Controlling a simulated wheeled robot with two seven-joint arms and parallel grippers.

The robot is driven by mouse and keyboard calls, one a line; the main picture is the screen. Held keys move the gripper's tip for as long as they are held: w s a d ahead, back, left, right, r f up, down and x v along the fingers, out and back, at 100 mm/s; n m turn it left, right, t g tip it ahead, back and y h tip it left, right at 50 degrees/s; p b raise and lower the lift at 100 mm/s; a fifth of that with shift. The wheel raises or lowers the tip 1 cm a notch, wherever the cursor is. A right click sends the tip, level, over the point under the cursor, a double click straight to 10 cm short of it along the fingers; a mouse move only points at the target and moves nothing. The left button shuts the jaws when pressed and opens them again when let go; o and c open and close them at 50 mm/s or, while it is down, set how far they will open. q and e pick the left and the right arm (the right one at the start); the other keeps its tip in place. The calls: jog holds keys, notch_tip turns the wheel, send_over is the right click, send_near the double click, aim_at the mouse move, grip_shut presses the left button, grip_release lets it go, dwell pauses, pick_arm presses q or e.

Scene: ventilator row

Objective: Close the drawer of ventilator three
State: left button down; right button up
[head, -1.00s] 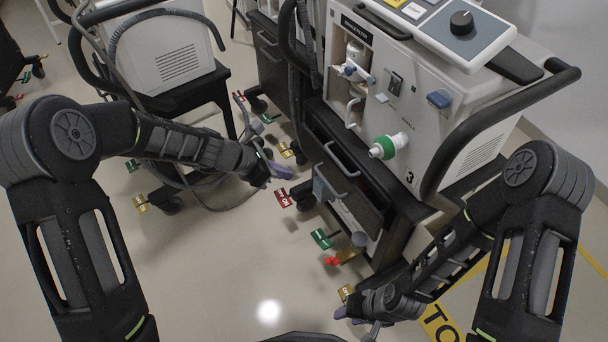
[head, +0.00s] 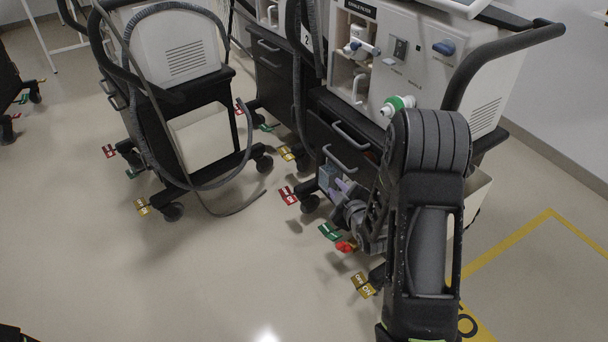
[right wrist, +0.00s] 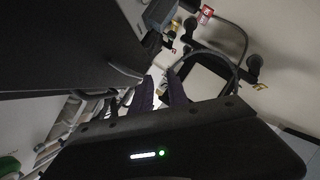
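Ventilator three (head: 425,65) stands at the right on a black cart in the head view; its number is hidden behind my right arm. Two grey drawer handles show on the cart front, an upper one (head: 350,136) and a lower one (head: 340,161). My arm covers much of the lower front, so I cannot tell how far a drawer stands out. My right gripper (head: 340,186) is low by the cart front. In the right wrist view its two purple fingers (right wrist: 159,92) are apart with nothing between them, beside a dark panel (right wrist: 60,50) with a grey handle (right wrist: 125,70). My left gripper is out of view.
Colored caster pedals, red (head: 288,195), green (head: 329,232) and yellow (head: 363,285), stick out at the cart's foot. Another ventilator cart (head: 200,140) with a looping hose stands left. Open floor (head: 190,270) lies in front. A yellow floor line (head: 510,240) runs at right.

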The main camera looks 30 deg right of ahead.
aim_at(336, 162)
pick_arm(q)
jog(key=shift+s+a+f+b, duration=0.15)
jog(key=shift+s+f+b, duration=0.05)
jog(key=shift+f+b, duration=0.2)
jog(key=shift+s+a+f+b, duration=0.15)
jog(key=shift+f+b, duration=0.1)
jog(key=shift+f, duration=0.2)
pick_arm(e)
jog(key=shift+n+t+h, duration=0.4)
jog(key=shift+n+t, duration=0.3)
jog(key=shift+n, duration=0.1)
jog(key=d+r, duration=0.2)
jog(key=r, duration=0.1)
jog(key=shift+w+d+r, duration=0.1)
jog(key=shift+w+d, duration=0.25)
jog(key=shift+d, duration=0.05)
